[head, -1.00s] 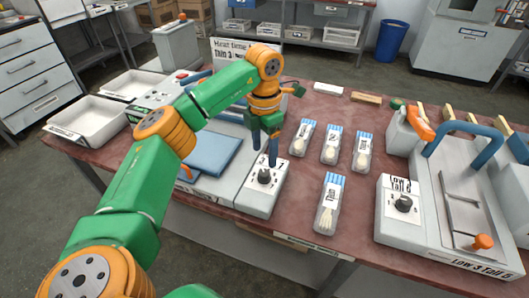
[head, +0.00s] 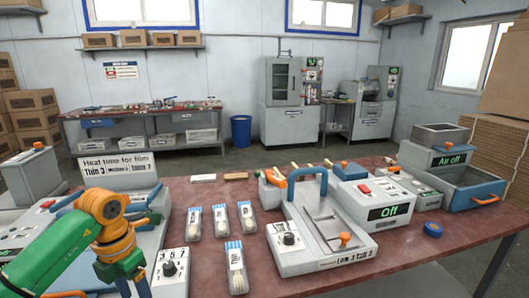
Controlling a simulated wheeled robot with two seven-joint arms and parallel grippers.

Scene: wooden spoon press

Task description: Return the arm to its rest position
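My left arm, green and orange, comes in from the lower left. My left gripper (head: 132,286) is at the bottom edge, left of the dial box (head: 170,284) with its black knob (head: 169,268) and numbers 3, 5, 7. Its two fingers look apart, with nothing between them; their tips are near or past the frame's edge. The gripper is clear of the knob in the picture and hides part of the press machine behind it. My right gripper is not in view.
Several clear packs of spoons, one of them the front pack (head: 236,270), lie mid-table. Right of them stand a sealer (head: 300,258) with a blue handle, a box reading "Off" (head: 388,211), a blue tape roll (head: 433,229) and an "Air off" unit (head: 449,160). A heat-time sign (head: 120,166) stands at left.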

